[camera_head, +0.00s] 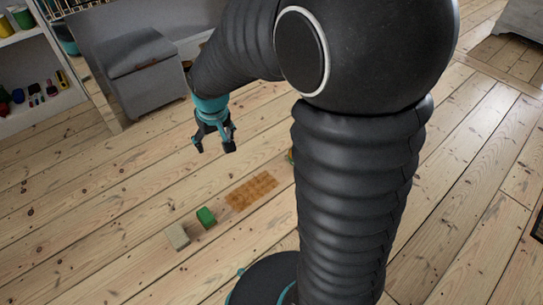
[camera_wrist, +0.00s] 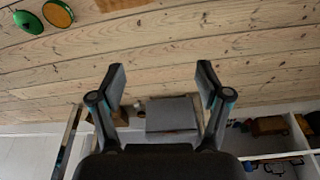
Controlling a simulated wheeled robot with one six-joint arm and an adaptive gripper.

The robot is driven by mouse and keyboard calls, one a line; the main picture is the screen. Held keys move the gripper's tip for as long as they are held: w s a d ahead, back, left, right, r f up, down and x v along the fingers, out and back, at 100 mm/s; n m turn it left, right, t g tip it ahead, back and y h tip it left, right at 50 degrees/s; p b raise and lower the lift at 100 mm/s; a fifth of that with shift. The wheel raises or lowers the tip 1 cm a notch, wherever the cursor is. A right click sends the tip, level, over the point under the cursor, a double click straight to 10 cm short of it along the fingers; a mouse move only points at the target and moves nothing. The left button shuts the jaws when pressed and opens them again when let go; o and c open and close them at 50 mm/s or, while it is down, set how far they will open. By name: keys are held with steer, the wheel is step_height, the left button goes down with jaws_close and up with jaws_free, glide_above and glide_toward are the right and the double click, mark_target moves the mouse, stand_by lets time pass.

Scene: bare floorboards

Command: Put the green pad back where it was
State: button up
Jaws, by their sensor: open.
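A green round pad (camera_wrist: 28,21) lies flat on the floorboards at the upper left of the wrist view. Close beside it is an orange-yellow disc with a green rim (camera_wrist: 58,13). In the head view only a small yellow and green sliver (camera_head: 291,155) shows at the edge of my arm, which hides the rest there. My gripper (camera_head: 214,147) is open and empty above the floor, left of my arm. In the wrist view my gripper (camera_wrist: 162,78) has its fingers spread wide with nothing between them.
An orange-brown mat (camera_head: 251,191) lies on the floor, with a green block (camera_head: 206,217) and a beige block (camera_head: 177,236) to its lower left. A grey storage box (camera_head: 143,70) and a white shelf (camera_head: 40,115) stand at the back left. The floor between is clear.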

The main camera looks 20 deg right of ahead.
steer(key=s+d+r+t, duration=0.1)
steer(key=s+d+r, duration=0.1)
steer(key=s+r, duration=0.2)
steer(key=s+d+r+m+t, duration=0.1)
steer(key=s+r, duration=0.3)
steer(key=s, duration=0.6)
steer(key=s+d+r, duration=0.3)
steer(key=s+r, duration=0.1)
steer(key=s, duration=0.3)
steer(key=shift+s+d+r+m+t, duration=0.15)
steer(key=shift+d+m+t, duration=0.15)
steer(key=shift+t, duration=0.1)
